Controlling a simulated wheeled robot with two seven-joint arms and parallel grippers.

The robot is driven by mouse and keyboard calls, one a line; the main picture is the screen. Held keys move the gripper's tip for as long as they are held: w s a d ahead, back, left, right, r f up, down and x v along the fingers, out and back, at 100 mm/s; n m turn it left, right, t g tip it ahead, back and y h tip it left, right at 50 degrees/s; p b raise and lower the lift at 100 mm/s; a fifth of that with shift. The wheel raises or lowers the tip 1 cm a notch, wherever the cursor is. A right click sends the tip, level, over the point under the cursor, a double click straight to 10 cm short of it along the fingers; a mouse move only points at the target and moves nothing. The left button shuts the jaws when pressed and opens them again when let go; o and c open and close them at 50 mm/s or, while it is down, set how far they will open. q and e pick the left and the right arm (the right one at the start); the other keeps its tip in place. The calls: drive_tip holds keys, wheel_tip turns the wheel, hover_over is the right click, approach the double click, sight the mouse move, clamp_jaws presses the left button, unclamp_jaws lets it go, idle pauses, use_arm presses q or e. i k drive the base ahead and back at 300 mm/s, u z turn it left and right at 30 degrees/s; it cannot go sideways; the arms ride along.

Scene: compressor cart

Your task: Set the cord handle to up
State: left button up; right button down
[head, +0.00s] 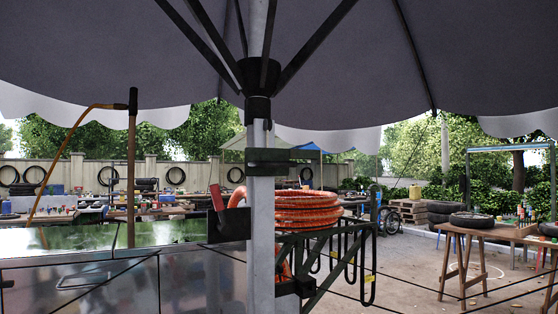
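No part is plainly recognisable as the cord handle, so I cannot tell its position. A red lever-like part (216,197) stands upright at the left edge of a dark box (229,225), beside the grey pole. An upright brown post (131,185) with a black top (133,100) stands on the left, and a tan hose or cord (72,137) curves from its top down to the left. Neither of my grippers is in view.
A grey umbrella pole (260,190) stands in the middle under a wide canopy (340,60). A coiled orange hose (307,210) rests on a black rack (345,250) right of it. A shiny metal cart (110,285) fills the lower left. Wooden tables (475,231) stand right.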

sight(259, 162)
drive_tip(key=u, duration=1.85)
drive_tip(key=i, duration=1.05)
drive_tip(key=z, duration=2.2)
